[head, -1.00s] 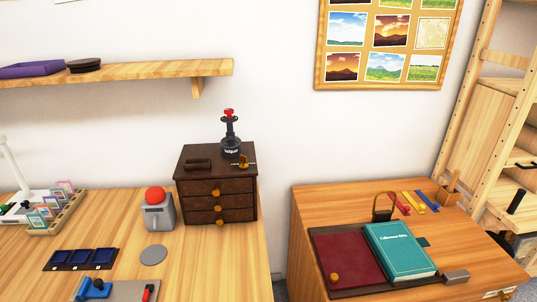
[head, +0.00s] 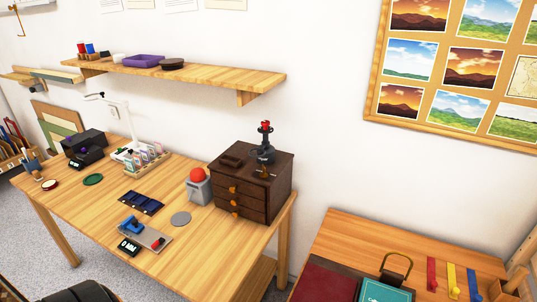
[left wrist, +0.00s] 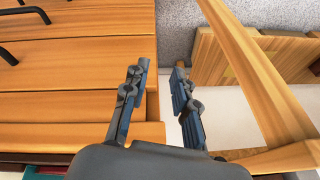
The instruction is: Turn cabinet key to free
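The small dark brown cabinet (head: 275,197) stands at the right end of the long wooden table in the head view, its drawers with orange knobs closed. A small brass key-like piece (head: 263,172) is on its top near the front right edge; its exact turn is too small to tell. A black stand with a red top (head: 266,145) is behind it on the cabinet. My left gripper (left wrist: 160,68) is open and empty in the left wrist view, over wooden furniture, with the cabinet out of that view. My right gripper does not show.
A grey box with a red button (head: 197,185) stands left of the cabinet. The wall shelf (head: 200,75) hangs above. A lower desk (head: 345,235) with a padlock-like item (head: 396,270) is at right. A gap separates the two tables.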

